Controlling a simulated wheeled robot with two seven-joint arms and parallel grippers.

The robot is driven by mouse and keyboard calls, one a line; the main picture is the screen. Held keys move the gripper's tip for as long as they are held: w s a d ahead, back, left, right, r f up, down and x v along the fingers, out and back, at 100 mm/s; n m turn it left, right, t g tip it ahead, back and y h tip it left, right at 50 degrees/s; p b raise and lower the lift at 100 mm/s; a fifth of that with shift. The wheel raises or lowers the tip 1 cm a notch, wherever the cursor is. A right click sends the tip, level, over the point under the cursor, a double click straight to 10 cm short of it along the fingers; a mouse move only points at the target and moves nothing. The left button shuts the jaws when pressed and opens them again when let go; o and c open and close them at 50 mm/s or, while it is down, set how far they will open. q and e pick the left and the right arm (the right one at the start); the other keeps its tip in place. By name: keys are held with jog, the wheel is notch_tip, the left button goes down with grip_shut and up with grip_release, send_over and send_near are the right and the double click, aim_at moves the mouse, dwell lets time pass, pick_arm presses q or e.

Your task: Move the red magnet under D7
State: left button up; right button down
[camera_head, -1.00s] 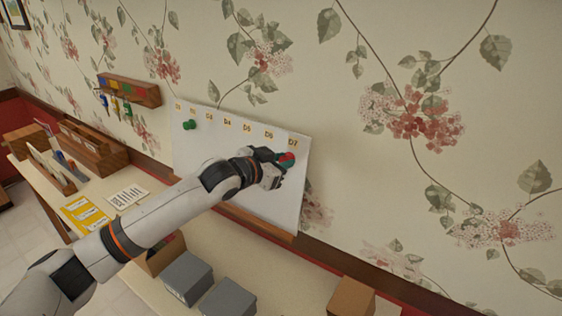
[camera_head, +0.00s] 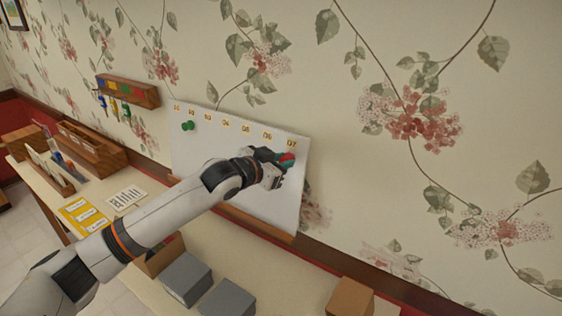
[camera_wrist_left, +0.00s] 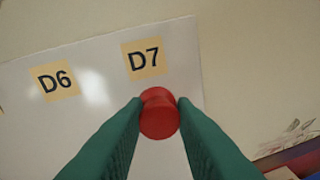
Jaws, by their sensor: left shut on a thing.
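The red magnet (camera_wrist_left: 160,115) is between the green fingertips of my left gripper (camera_wrist_left: 158,122), which is shut on it. In the left wrist view it sits just below the D7 label (camera_wrist_left: 143,57), with the D6 label (camera_wrist_left: 55,79) to the left. In the head view the red magnet (camera_head: 287,158) shows at the tip of my left gripper (camera_head: 281,163), under D7 near the right edge of the whiteboard (camera_head: 285,205). Whether the magnet touches the board cannot be told. My right gripper is not in view.
A green magnet (camera_head: 188,126) is on the board's left part. A wooden key rack (camera_head: 130,91) hangs on the wall to the left. Below are a table with grey boxes (camera_head: 186,277), a brown box (camera_head: 350,297), papers (camera_head: 127,197) and a wooden organizer (camera_head: 92,147).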

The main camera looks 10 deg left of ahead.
pick_arm(q)
jog(key=shift+r+p, duration=0.1)
jog(key=shift+p, duration=0.2)
dwell(0.5)
dwell(0.4)
jog(key=o, duration=1.6)
jog(key=shift+p+v, duration=1.4)
jog(key=shift+v, duration=0.95)
jog(key=shift+p+v, duration=0.45)
jog(key=shift+v, duration=0.7)
